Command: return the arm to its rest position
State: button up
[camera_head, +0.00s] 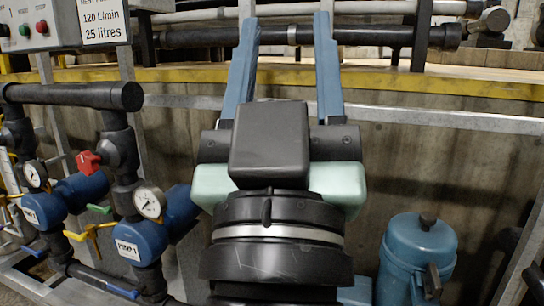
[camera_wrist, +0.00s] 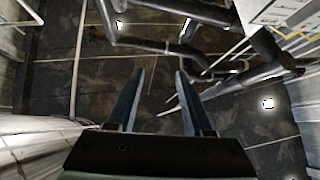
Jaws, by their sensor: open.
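My gripper (camera_head: 285,65) is raised in the middle of the head view, its two long blue-grey fingers pointing up and spread apart. Nothing is between them. The wrist view shows the same gripper (camera_wrist: 160,85) open and empty, with dark pipes and a dark surface with small bright lights beyond the fingertips. In the head view the fingertips overlap the horizontal pipes at the back; I cannot tell how far apart they are in depth.
Pumps (camera_head: 150,238) with gauges, a red valve handle (camera_head: 88,162) and yellow handles stand at left. A control box (camera_head: 40,25) is at upper left. A blue canister (camera_head: 418,262) stands at lower right. A yellow-edged ledge (camera_head: 460,86) crosses behind; dark pipes (camera_wrist: 150,45) show in the wrist view.

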notch_tip(320, 180, up, 33)
jog(key=s+a+y+p, duration=0.1)
jog(key=s+p, duration=0.1)
jog(key=p, duration=2.8)
jog(key=shift+s+f+t+y+p, duration=0.15)
jog(key=shift+s+t+y+p, duration=0.15)
jog(key=shift+s+t+y, duration=0.1)
